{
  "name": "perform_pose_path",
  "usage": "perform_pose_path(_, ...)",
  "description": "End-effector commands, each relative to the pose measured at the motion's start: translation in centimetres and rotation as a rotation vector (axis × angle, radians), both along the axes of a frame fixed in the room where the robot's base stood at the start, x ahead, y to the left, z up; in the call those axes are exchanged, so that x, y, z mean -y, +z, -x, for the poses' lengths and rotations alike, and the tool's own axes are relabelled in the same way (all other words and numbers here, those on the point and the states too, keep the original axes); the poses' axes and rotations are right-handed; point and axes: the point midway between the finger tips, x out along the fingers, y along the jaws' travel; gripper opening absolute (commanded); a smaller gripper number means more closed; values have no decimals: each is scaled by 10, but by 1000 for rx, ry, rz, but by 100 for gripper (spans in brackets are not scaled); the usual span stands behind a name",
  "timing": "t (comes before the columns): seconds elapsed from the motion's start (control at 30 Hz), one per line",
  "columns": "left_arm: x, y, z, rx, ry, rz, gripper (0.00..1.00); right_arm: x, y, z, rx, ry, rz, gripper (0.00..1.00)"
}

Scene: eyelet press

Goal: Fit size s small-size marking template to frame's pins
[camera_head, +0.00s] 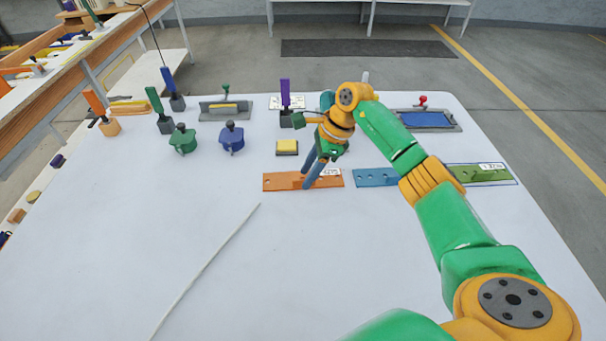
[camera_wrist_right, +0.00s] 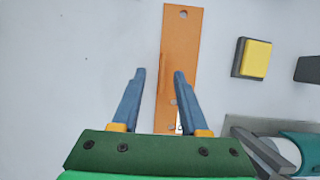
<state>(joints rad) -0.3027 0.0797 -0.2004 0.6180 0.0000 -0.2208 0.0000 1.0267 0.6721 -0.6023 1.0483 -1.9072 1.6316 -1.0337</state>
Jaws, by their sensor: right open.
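Three flat marking templates lie in a row on the white table: an orange one (camera_head: 275,183) with holes and a white label, a blue one (camera_head: 371,178) partly behind my arm, and a green one (camera_head: 478,174) with a label. The label text is too small to read surely, so I cannot tell which is size s. My right gripper (camera_head: 308,184) is open, pointing down over the orange template. In the right wrist view the gripper (camera_wrist_right: 158,73) has one finger over the orange template (camera_wrist_right: 181,45) and the other over bare table. The frame's pins cannot be made out. My left gripper is not in view.
Behind are a yellow-topped block (camera_head: 287,147), green (camera_head: 183,141) and blue (camera_head: 231,138) knobbed pieces, upright-handled stamps, a grey tool with a yellow strip (camera_head: 224,108) and a blue pad with a red knob (camera_head: 427,119). A white cord (camera_head: 205,270) lies front left.

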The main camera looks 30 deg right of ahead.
Motion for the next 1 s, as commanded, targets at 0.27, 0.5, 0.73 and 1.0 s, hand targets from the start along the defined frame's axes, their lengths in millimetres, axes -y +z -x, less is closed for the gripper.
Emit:
perform_pose_path(0.27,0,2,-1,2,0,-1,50,-5,-14,-2,1,1,1,44)
perform_pose_path(0.5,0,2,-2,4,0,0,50,-5,-14,-2,1,1,1,0)
perform_pose_path(0.73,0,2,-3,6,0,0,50,-5,-13,-2,1,1,1,0)
perform_pose_path(1.0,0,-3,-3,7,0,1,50,-4,16,-3,7,0,2,0)
